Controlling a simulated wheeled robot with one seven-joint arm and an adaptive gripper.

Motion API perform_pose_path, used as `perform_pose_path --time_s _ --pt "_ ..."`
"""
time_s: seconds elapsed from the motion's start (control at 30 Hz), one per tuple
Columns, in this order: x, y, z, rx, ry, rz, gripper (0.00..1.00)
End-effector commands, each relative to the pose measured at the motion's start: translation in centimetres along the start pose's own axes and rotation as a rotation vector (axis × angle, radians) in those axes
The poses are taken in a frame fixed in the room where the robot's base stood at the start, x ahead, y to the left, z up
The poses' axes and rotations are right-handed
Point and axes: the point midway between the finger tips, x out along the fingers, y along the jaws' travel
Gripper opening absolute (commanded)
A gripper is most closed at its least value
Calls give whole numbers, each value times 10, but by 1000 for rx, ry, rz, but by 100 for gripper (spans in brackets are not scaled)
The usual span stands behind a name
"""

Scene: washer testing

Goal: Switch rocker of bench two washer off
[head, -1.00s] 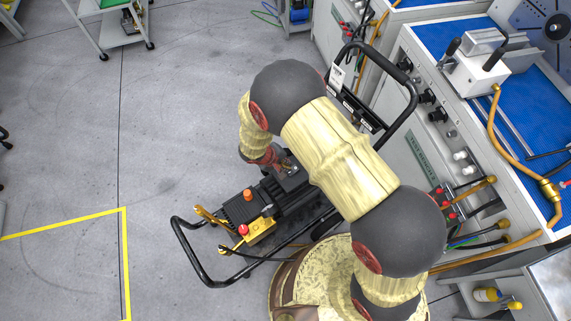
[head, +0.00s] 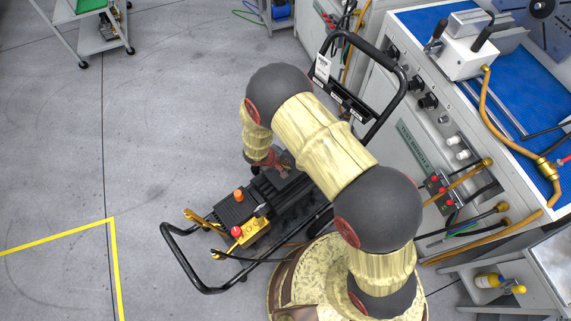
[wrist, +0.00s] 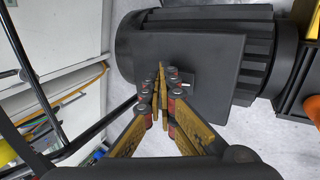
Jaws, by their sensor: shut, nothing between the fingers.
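The washer is a black wheeled machine with a tubular frame (head: 181,275), lying beside the bench with the green label plate (head: 414,144). Its dark ribbed motor (wrist: 262,50) and flat black box (wrist: 215,62) fill the upper wrist view. A small dark plate with a pale mark, perhaps the rocker (wrist: 187,78), sits on the box, partly behind the fingers. My gripper (wrist: 161,72) is shut and empty, its fingertips over the box beside that plate. I cannot tell whether they touch. In the head view my gripper (head: 285,163) is at the motor. The rocker's position cannot be read.
An orange knob (head: 238,195) and red knob (head: 237,231) stand on the washer's pump end. The washer's tall handle (head: 398,100) rises close to my arm. Hoses (head: 480,243) stick out from the bench at right. The floor at left is open, with yellow tape (head: 60,238).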

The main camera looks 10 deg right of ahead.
Motion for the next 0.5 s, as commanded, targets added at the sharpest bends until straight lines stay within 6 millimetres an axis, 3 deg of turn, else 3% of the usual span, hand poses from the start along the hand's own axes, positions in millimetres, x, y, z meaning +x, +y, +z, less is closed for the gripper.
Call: perform_pose_path --time_s 0.5 --pt "9 5 1 0 -5 -223 0"
